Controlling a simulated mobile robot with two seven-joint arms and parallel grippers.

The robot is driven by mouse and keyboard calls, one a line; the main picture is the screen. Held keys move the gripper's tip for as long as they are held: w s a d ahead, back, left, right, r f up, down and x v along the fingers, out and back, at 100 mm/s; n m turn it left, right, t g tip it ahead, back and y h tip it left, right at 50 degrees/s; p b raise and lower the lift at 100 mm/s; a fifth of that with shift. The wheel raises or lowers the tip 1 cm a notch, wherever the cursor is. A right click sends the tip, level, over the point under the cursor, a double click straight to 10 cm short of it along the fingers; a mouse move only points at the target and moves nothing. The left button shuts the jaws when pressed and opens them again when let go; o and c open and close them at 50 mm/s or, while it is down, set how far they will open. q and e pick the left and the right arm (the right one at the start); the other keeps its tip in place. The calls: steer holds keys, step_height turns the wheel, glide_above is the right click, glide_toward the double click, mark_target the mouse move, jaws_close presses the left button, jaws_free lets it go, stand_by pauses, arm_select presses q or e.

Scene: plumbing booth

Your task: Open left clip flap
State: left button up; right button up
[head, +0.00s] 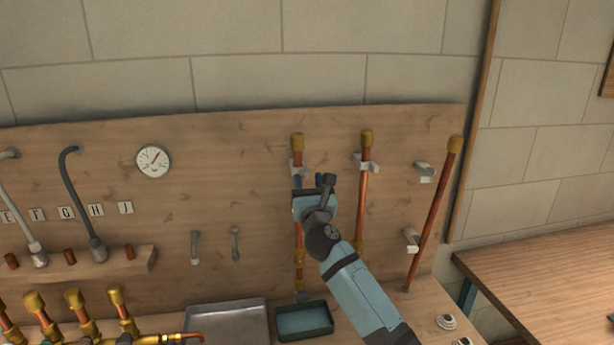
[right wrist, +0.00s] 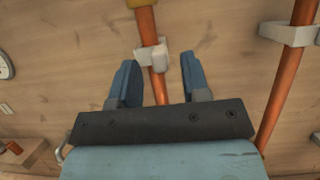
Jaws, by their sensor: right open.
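The left copper pipe (head: 297,150) stands upright against the wooden board. A pale clip (head: 292,170) with a flap sits around it near its upper end, and this clip also shows in the right wrist view (right wrist: 148,57). Its flap looks closed across the pipe, though the detail is small. My right gripper (head: 308,182) is in front of the pipe just below the clip. Its two blue fingers (right wrist: 157,75) are apart, one each side of the pipe, with nothing held. The gripper hides part of the pipe lower down. My left gripper is not in view.
A middle pipe (head: 365,190) is held in another clip (head: 371,165). A third pipe (head: 436,205) leans at the right beside two empty clips (head: 424,172). A grey tray (head: 228,322) and a green tray (head: 304,333) lie below. A gauge (head: 153,161) is on the board.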

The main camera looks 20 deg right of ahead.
steer(key=shift+w+d+r, duration=0.15)
steer(key=shift+w+r, duration=0.1)
steer(key=shift+w, duration=0.4)
jaws_close()
